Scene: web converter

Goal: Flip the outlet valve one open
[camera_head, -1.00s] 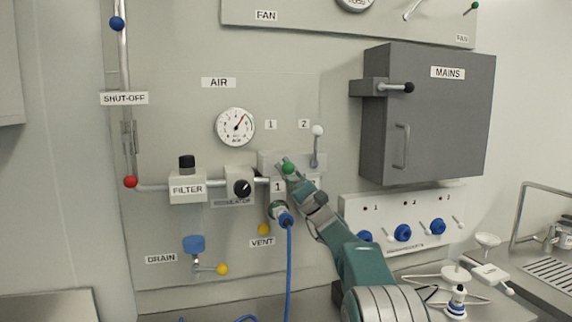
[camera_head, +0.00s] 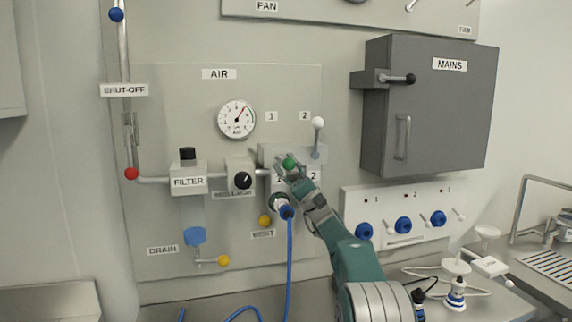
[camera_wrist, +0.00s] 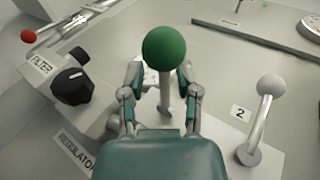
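Outlet valve one is the lever with a green ball knob (camera_head: 288,164) above the label 1 on the air panel. Its knob (camera_wrist: 164,47) and pale stem (camera_wrist: 165,92) show large in the wrist view. My gripper (camera_head: 289,173) is at this lever. In the wrist view my gripper (camera_wrist: 162,72) is open, with one finger on each side of the stem and below the knob. Gaps show between the fingers and the stem. The stem's base is partly hidden by my gripper.
The outlet two lever with a white ball (camera_head: 317,122) stands upright close on the right. The regulator knob (camera_head: 242,180) is on the left. A blue hose (camera_head: 289,255) hangs below outlet one. The grey mains box (camera_head: 430,105) juts out at right.

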